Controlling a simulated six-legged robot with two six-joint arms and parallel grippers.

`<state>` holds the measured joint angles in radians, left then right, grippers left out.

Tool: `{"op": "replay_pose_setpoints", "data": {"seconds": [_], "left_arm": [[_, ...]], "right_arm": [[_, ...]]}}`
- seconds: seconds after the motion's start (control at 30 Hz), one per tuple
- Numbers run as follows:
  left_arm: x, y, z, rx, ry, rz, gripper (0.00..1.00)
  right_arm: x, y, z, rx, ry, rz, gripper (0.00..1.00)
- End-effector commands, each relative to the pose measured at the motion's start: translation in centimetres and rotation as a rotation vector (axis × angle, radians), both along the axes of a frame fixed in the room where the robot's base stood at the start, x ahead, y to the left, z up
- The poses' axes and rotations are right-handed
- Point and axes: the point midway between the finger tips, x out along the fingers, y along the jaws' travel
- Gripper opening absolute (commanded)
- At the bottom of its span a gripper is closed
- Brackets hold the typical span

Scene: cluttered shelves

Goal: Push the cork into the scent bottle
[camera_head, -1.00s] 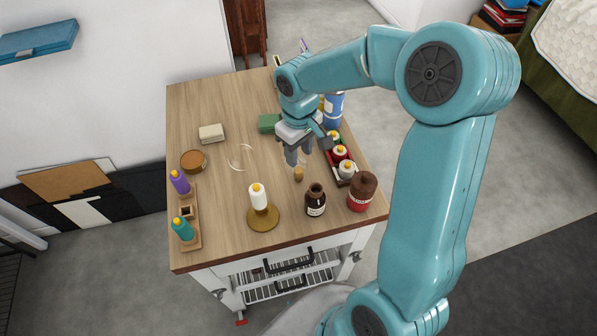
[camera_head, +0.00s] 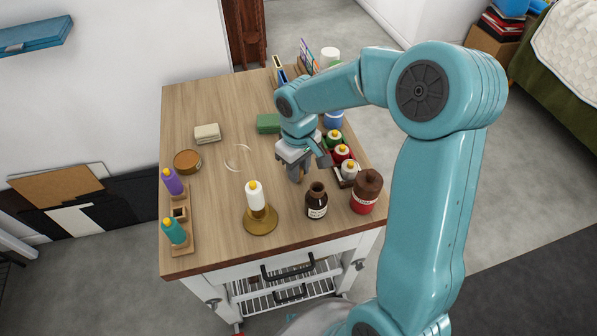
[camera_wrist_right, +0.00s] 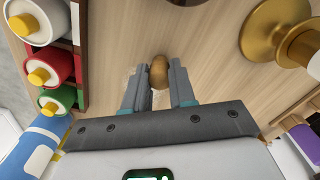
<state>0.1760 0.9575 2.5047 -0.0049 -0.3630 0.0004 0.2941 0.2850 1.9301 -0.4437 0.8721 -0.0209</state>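The scent bottle seems to be the dark brown, labelled bottle (camera_head: 316,202) standing upright near the table's front edge; its neck is open. In the right wrist view only a dark bit of a bottle shows at the top edge. The small tan cork (camera_wrist_right: 159,72) is between the fingertips of my right gripper (camera_wrist_right: 160,80), with no clear gap on either side. In the head view the right gripper (camera_head: 297,173) is low over the table, just behind the brown bottle, and mostly hides the cork. My left gripper is not in view.
A white bottle (camera_head: 254,196) stands on a gold dish (camera_head: 260,222) left of the brown bottle. A red-brown jar (camera_head: 366,192) and a tray of capped bottles (camera_head: 343,154) are on the right. A wooden rack (camera_head: 181,240) stands left. The table's middle left is mostly clear.

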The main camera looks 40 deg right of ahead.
Motion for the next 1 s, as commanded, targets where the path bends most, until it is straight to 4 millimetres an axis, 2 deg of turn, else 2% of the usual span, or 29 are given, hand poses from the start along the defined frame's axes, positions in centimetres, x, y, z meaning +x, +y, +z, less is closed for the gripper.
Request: {"op": "replay_pose_setpoints", "data": {"seconds": [0.17, 1.0], "left_arm": [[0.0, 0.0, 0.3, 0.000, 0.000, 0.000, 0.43], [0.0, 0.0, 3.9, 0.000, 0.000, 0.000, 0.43]], "right_arm": [[0.0, 0.0, 0.3, 0.000, 0.000, 0.000, 0.00], [0.0, 0.0, 5.0, 0.000, -0.001, 0.000, 0.00]]}}
